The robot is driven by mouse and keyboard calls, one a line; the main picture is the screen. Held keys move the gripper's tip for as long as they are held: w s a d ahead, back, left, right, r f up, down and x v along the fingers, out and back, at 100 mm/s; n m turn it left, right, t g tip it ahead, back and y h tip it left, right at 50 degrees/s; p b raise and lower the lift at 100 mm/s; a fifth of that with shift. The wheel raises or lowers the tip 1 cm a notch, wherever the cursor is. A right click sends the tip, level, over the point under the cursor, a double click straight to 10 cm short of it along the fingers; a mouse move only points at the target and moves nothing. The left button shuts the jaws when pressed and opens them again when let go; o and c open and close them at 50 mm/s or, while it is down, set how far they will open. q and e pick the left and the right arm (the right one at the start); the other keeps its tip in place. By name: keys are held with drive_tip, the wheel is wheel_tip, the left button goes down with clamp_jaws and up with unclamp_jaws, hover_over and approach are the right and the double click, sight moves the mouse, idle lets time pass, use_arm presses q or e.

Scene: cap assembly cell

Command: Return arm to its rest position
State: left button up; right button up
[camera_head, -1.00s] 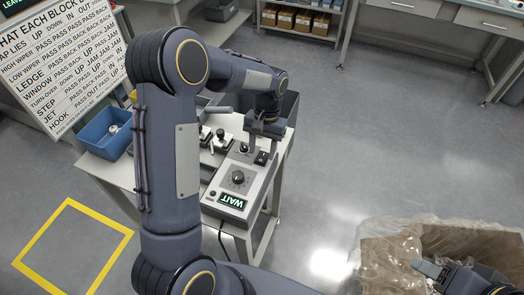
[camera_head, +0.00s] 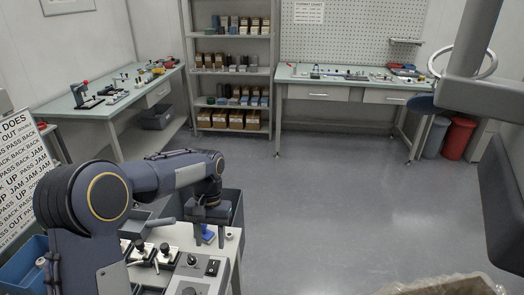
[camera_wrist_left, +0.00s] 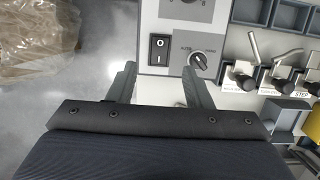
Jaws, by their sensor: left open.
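My left arm comes in from the left in the head view and bends over the small work table. My left gripper (camera_head: 209,238) points down over the table's back part, behind the control box (camera_head: 197,279). In the left wrist view its two fingers (camera_wrist_left: 160,72) are spread, with nothing between them. The control box shows there with a black rocker switch (camera_wrist_left: 159,48) and a round knob (camera_wrist_left: 198,60), just beyond the fingertips. My right arm's gripper is not in view.
Several small lever blocks (camera_head: 147,250) stand left of the control box. A blue bin (camera_head: 30,262) is at the table's left. A plastic-lined bin (camera_head: 440,287) is at the bottom right. Benches and a shelf (camera_head: 233,72) line the back; the floor between is clear.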

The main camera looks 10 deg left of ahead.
use_arm(q)
drive_tip(key=s+r+t+h, duration=0.25)
drive_tip(key=s+r, duration=0.25)
drive_tip(key=s, duration=0.3)
drive_tip(key=s+r+t+h, duration=0.1)
drive_tip(key=s+r+t, duration=0.25)
drive_tip(key=s, duration=0.55)
drive_tip(key=s+d+f+n+t, duration=0.1)
drive_tip(key=s+d+t, duration=0.1)
drive_tip(key=s, duration=0.5)
drive_tip(key=shift+s+f+t, duration=0.15)
drive_tip(key=shift+f+t, duration=0.15)
